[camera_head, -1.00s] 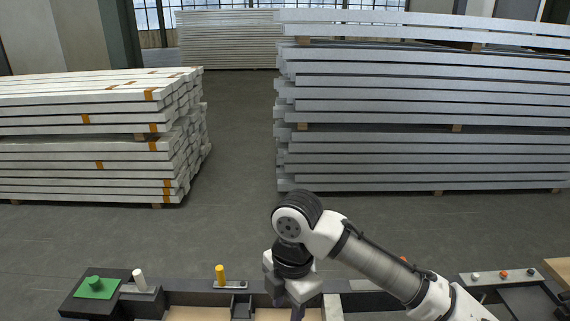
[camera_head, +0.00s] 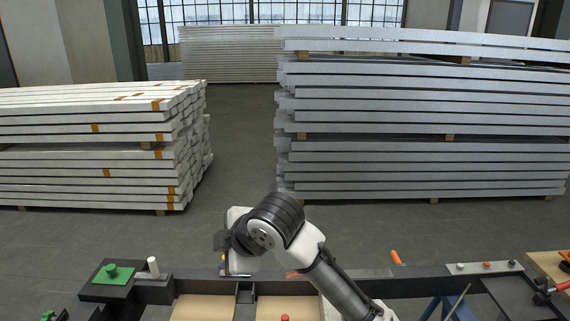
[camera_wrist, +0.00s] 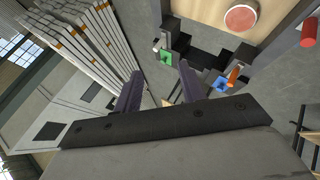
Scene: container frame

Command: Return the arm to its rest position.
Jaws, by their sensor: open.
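My gripper (camera_wrist: 160,72) shows in the wrist view with two dark fingers spread apart and nothing between them. In the head view my white and black arm (camera_head: 325,275) is bent, with its wrist raised over the near frame. The fingers cannot be made out there.
The dark frame (camera_head: 390,285) runs along the bottom, with a green knobbed block (camera_head: 112,274), a white peg (camera_head: 153,267) and an orange handle (camera_head: 397,257). Stacks of pale beams stand left (camera_head: 90,150) and right (camera_head: 420,120). Open floor (camera_head: 130,232) lies between stacks and frame.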

